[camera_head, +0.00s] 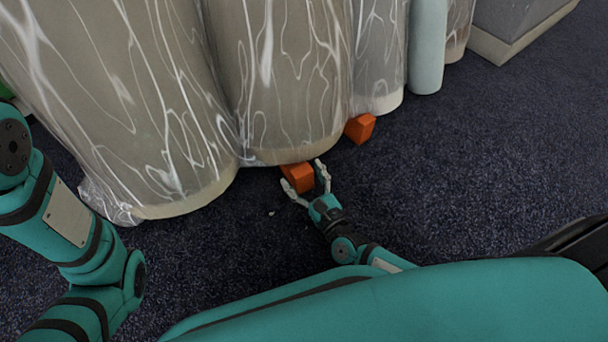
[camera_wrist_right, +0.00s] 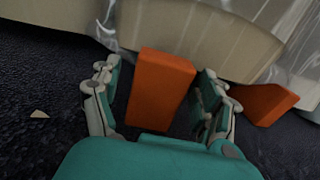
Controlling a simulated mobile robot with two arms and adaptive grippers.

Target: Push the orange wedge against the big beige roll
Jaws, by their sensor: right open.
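An orange wedge (camera_head: 297,176) lies on the dark floor at the foot of the big beige roll (camera_head: 285,80), which is wrapped in clear plastic. In the right wrist view the wedge (camera_wrist_right: 158,90) stands between my fingers, its far end at the base of the roll (camera_wrist_right: 200,35). I cannot tell whether wedge and roll touch. My right gripper (camera_head: 303,173) is open around the wedge, one finger on each side; it also shows in the wrist view (camera_wrist_right: 157,80). Gaps show beside the wedge there. My left arm is at the left, its gripper out of view.
A second orange wedge (camera_head: 360,127) lies to the right, by the neighbouring roll (camera_head: 376,60). Another wrapped roll (camera_head: 120,100) stands at the left. A pale blue roll (camera_head: 427,50) and a grey block (camera_head: 510,25) are farther right. Dark carpet (camera_head: 480,160) is clear at the right.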

